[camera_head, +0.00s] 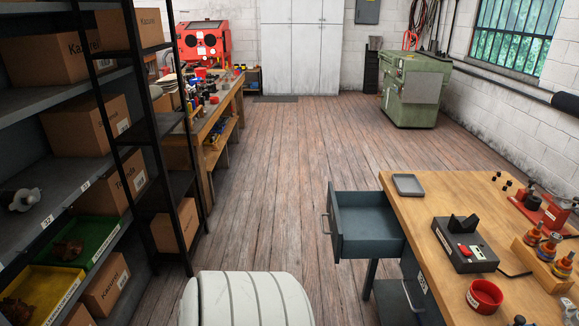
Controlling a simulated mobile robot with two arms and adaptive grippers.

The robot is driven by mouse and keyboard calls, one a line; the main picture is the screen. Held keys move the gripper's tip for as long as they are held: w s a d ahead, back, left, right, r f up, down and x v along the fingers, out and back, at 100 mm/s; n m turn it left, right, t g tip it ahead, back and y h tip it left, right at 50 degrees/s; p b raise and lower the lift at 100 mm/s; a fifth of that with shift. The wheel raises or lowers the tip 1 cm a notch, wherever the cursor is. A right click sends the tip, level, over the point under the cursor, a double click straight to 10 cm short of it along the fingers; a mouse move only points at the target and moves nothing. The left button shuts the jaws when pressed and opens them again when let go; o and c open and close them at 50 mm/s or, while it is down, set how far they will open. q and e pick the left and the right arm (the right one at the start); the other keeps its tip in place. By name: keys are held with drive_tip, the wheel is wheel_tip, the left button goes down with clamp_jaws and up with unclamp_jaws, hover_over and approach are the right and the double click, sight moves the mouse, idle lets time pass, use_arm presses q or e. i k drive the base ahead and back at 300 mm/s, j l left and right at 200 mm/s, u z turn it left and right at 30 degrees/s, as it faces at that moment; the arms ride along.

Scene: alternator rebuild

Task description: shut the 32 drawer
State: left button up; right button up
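A blue-grey drawer (366,224) stands pulled out from the left side of the wooden workbench (428,190) at the right. Its inside looks empty, and a metal handle (325,223) is on its left-facing front. I cannot see a readable 32 on the drawer. A small label (422,283) on the bench's lower cabinet is too small to read. Neither of my grippers is in view.
On the bench are a grey tray (408,185), a black device (465,246) and a red bowl (485,296). A dark shelf rack (150,130) with cardboard boxes stands at the left. The wooden floor (280,180) between is clear.

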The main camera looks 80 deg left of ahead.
sight(364, 224)
drive_tip(key=j+u, duration=0.1)
drive_tip(key=u, duration=0.35)
drive_tip(key=j+u, duration=0.1)
drive_tip(key=u, duration=0.3)
drive_tip(key=j+u, duration=0.1)
drive_tip(key=u, duration=0.8)
drive_tip(key=i+j, duration=0.05)
